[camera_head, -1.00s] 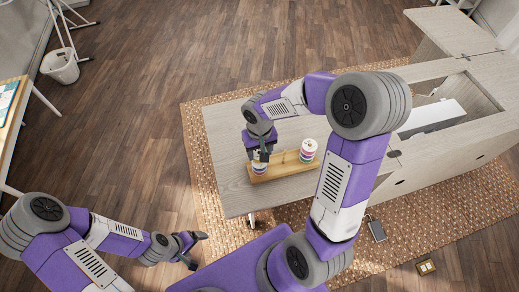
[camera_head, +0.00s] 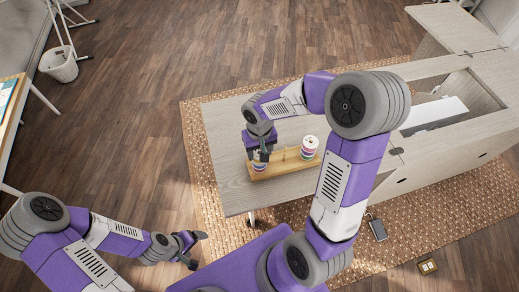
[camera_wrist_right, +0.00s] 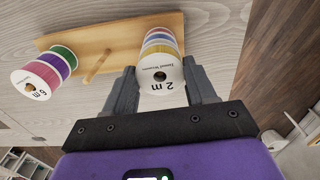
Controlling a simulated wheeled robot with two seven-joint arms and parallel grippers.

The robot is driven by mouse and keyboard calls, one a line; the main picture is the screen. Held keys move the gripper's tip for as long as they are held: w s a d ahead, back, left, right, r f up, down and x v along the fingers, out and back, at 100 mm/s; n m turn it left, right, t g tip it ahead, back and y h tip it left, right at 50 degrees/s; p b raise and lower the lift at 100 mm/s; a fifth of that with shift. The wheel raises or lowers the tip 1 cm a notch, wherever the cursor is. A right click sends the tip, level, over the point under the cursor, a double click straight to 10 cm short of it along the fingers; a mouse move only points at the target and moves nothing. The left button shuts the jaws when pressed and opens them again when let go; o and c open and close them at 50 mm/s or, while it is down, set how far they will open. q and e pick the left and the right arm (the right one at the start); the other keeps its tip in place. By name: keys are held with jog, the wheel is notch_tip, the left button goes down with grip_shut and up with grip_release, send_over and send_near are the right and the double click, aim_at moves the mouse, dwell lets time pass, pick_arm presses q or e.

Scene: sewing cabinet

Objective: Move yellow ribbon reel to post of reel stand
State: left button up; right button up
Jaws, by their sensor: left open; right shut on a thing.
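The wooden reel stand (camera_head: 287,168) lies on the cabinet top and carries a stack of reels near each end. In the wrist view a bare slanting post (camera_wrist_right: 98,66) rises from the stand (camera_wrist_right: 115,40) between the stacks. The yellow ribbon reel (camera_wrist_right: 160,88), its white end marked "2 m", is at the near end of one stack, between the fingers of my right gripper (camera_wrist_right: 163,88). The gripper is shut on it. In the head view the right gripper (camera_head: 262,155) points down over that stack and partly hides it. My left gripper (camera_head: 198,250) is open and empty, away from the stand.
The other stack (camera_wrist_right: 42,82), with its end marked "6 m", stands beyond the bare post; it also shows in the head view (camera_head: 309,147). The cabinet top (camera_head: 225,135) is bare around the stand. An open recess with a white machine (camera_head: 434,113) is at the right.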

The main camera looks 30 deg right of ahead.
jog(key=o, duration=1.1)
notch_tip(320, 180, up, 8)
jog(key=shift+f+p, duration=0.15)
jog(key=shift+p, duration=0.9)
